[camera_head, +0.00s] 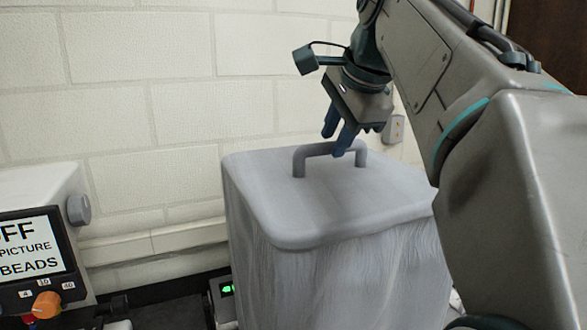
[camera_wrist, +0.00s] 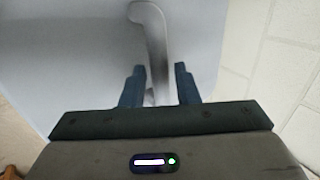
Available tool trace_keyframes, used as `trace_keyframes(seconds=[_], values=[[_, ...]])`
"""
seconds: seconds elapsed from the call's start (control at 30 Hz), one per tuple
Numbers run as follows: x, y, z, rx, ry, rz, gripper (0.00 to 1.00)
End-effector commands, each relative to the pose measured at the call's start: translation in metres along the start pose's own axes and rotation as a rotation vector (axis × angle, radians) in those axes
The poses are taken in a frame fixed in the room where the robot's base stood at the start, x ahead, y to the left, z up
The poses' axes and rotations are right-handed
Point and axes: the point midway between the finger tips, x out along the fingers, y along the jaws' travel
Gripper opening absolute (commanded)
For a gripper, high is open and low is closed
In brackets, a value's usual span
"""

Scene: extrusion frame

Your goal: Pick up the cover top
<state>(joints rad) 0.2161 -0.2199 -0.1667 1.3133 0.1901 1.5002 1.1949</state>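The cover top (camera_head: 270,195) is a grey lid with a raised bar handle (camera_head: 313,149), sitting on a grey, draped-looking box. My gripper (camera_head: 338,143) is above the lid at the handle, pointing down. In the wrist view my gripper (camera_wrist: 160,72) has its two blue fingers apart, with the lower end of the handle (camera_wrist: 150,45) between or just beyond them. The lid surface (camera_wrist: 75,60) fills the left of that view. I cannot tell whether a finger touches the handle.
A machine with a display (camera_head: 30,250) and an orange knob stands at the left. A white block wall (camera_head: 180,110) is close behind the box, with an outlet (camera_head: 394,129) on it. A small device with a green light (camera_head: 226,290) is beside the box.

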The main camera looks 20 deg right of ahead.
Motion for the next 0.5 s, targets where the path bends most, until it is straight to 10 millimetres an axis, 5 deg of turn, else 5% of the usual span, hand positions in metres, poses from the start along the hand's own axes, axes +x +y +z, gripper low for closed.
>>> trace_keyframes(seconds=[0.2, 0.5], values=[[0.026, 0.001, 0.0, -0.001, -0.002, 0.002, 0.28], [0.034, 0.001, 0.0, -0.001, 0.0, -0.001, 0.28]])
